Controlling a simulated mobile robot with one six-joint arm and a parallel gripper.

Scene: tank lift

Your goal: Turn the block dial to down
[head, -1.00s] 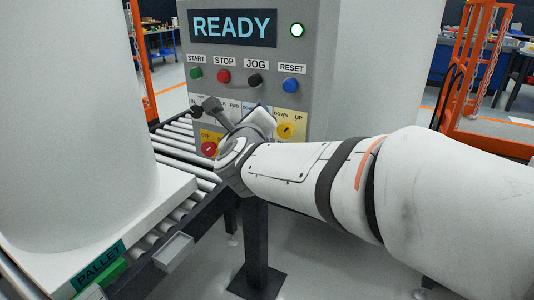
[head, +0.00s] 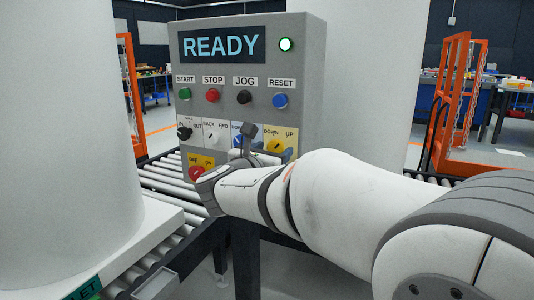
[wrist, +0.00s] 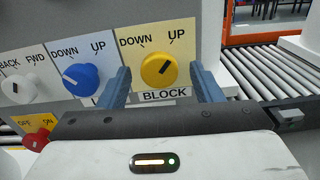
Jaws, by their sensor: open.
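The block dial (wrist: 158,70) is a yellow knob on a pale yellow plate marked DOWN and UP, with a BLOCK label below it. Its dark pointer mark leans up and right, toward UP. In the head view the dial (head: 276,146) is partly covered by my gripper. My gripper (wrist: 162,82) is open in the wrist view, with one blue finger on each side of the dial's lower part. Nothing is held, and I cannot tell whether a finger touches the knob.
A blue DOWN/UP dial (wrist: 80,76) sits close left of the block dial, with a white BACK/FWD dial (wrist: 19,89) beyond it. A red OFF/ON dial (wrist: 38,139) is lower left. The panel screen (head: 222,44) reads READY. Roller conveyors (wrist: 275,80) run beside the panel.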

